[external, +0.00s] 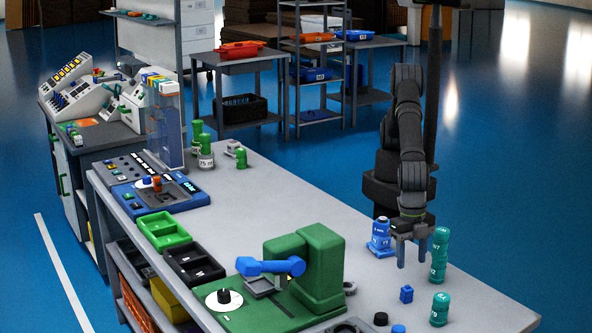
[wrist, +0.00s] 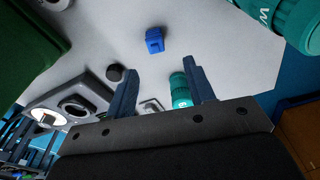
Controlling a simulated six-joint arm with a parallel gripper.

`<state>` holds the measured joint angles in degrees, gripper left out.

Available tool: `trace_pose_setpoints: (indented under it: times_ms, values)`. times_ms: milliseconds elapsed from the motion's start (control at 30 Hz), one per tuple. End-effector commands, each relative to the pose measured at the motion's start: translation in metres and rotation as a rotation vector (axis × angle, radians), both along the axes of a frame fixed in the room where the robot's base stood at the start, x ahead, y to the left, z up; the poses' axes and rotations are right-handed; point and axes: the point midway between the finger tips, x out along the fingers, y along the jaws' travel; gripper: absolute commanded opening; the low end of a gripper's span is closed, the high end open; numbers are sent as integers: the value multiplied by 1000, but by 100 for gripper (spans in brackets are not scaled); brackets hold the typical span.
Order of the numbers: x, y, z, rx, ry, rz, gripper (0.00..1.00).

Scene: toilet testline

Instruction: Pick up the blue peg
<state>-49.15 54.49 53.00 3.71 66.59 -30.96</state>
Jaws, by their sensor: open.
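A small blue block-like piece, which looks like the blue peg (external: 406,294), stands on the grey table near its front right part. In the wrist view the blue peg (wrist: 155,41) lies beyond the fingertips, apart from them. My gripper (external: 412,256) points down above the table, behind the peg in the external view. In the wrist view my gripper (wrist: 159,68) has its two dark fingers spread with nothing held between them.
A teal bottle (external: 439,255) stands close right of my gripper, and a teal cylinder (external: 439,309) stands right of the peg. A blue bottle-like piece (external: 380,237) is left of my gripper. A green machine (external: 318,270) stands left, with a black knob (external: 381,319) nearby.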

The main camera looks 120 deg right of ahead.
Motion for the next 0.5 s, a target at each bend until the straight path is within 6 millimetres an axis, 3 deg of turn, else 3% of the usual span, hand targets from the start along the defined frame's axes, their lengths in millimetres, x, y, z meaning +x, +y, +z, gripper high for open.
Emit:
trace_pose_setpoints:
  times_ms: [133, 500]
  values:
    - [1, 3, -26, -1, 1, 0, 49]
    - [5, 5, -52, 0, 0, -2, 49]
